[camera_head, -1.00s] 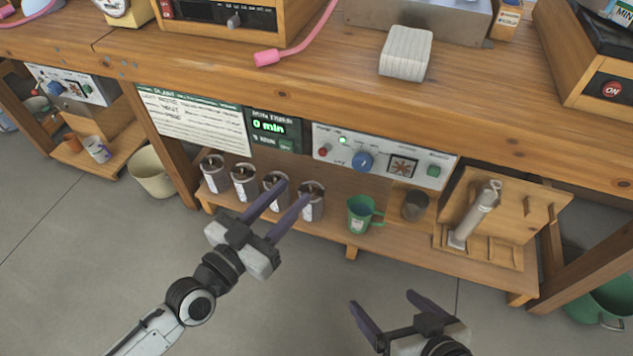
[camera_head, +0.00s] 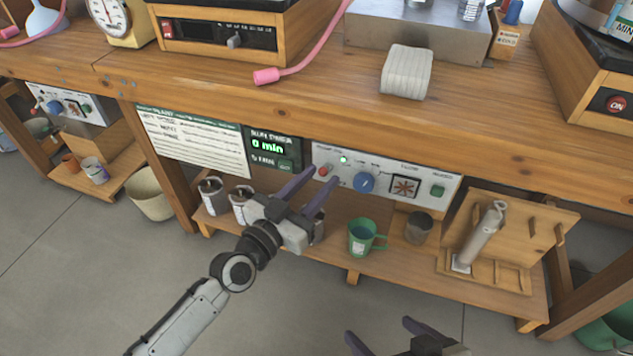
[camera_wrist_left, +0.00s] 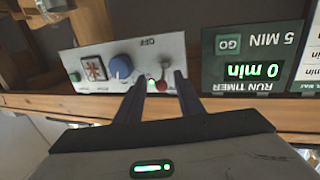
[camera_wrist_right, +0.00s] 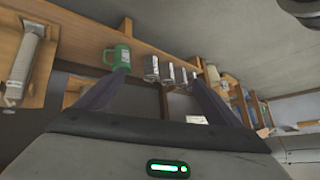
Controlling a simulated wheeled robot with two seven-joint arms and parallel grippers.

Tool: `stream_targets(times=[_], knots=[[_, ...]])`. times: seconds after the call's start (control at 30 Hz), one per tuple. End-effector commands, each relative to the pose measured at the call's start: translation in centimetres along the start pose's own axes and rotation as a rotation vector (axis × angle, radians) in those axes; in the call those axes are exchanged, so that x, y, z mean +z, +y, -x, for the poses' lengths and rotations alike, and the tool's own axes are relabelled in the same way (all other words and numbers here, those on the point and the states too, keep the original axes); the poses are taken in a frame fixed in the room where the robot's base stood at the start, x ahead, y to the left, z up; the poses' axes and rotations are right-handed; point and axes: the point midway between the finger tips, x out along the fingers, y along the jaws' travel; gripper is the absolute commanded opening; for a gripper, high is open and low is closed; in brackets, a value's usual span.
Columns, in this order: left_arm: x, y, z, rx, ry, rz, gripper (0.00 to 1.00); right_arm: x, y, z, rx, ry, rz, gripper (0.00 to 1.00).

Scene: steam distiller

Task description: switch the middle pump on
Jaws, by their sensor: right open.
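A white control panel (camera_head: 385,178) is set under the bench's front edge. It has a red-tipped toggle (camera_head: 325,170), a lit indicator, a blue knob (camera_head: 364,183), a fan grille and a green button. In the left wrist view the panel (camera_wrist_left: 105,67) appears upside down, with an OFF label and the red toggle (camera_wrist_left: 161,86). My left gripper (camera_head: 321,177) is open, its fingertips close to the panel's toggle end. In its wrist view the toggle shows between the fingertips; I cannot tell whether they touch. My right gripper (camera_head: 379,328) is open and empty, low over the floor.
A run timer (camera_head: 274,148) reading 0 min sits left of the panel. Metal canisters (camera_head: 214,196), a green mug (camera_head: 362,237) and a grey cup (camera_head: 419,228) stand on the lower shelf. A similar panel (camera_head: 66,104) is at the far left. The bench edge (camera_head: 300,115) overhangs.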

Motion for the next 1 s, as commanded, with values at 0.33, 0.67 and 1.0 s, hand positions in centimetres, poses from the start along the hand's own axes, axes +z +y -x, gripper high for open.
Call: stream_targets(times=[0.33,0.67,1.0], knots=[[0.0,0.0,0.0,0.001,0.000,0.000,0.00,-0.1,0.0,0.0,-0.001,0.003,0.001,0.87],[-1.1,0.1,-0.1,0.002,-0.040,0.012,0.00,-1.2,0.2,1.9,0.026,0.035,-0.006,0.87],[-2.2,0.1,-0.4,0.002,-0.164,0.048,0.00,-2.6,1.2,5.7,0.087,0.082,-0.001,0.87]])
